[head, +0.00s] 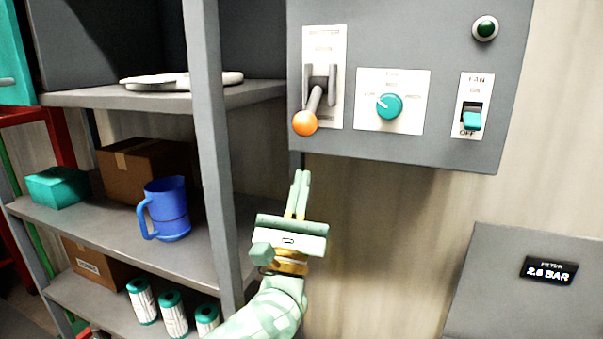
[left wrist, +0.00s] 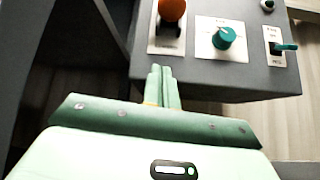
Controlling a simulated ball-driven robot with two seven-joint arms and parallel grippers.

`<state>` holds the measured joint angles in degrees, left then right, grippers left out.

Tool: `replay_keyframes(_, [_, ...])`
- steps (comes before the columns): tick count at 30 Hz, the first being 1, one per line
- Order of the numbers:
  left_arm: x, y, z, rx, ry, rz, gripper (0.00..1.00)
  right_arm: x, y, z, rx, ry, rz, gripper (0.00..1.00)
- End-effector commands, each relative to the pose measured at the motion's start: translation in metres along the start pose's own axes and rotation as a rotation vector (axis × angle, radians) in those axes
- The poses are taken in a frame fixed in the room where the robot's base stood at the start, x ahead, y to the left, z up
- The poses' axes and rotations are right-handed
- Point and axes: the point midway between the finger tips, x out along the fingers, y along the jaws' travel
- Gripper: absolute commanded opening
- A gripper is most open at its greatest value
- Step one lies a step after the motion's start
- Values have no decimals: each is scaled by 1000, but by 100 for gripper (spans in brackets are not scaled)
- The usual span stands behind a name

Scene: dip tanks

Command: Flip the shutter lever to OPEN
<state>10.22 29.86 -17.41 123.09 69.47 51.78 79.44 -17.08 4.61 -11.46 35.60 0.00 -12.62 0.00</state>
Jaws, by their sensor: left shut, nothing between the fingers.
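The shutter lever (head: 313,101) is on a white plate (head: 335,52) at the left of the grey control panel (head: 400,30). It points down, and its orange ball knob (head: 305,123) hangs at the plate's lower end. In the left wrist view the orange knob (left wrist: 172,9) shows at the top edge. My left gripper (head: 301,174) is shut and empty, with its fingertips pointing up below the knob and apart from it. The fingertips (left wrist: 162,69) also show below the panel's plate in the left wrist view. My right gripper is not in view.
A grey shelf post (head: 208,130) stands just left of my left gripper. The shelves hold a blue mug (head: 169,210) and a cardboard box (head: 140,165).

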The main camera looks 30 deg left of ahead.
Motion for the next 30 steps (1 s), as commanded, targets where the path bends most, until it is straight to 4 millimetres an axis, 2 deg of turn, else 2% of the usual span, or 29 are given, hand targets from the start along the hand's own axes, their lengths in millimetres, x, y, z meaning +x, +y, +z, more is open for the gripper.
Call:
replay_keyframes(3, [28, 1, 4, 1, -3, 2, 0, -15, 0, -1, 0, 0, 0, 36])
replay_keyframes(11, [84, 1, 4, 1, -2, 2, 0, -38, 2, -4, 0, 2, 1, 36])
replay_keyframes(19, [71, 0, 34, 0, 0, 0, 0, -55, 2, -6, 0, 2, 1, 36])
replay_keyframes(30, [67, 0, 38, 2, 0, 1, 0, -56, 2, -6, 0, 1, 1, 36])
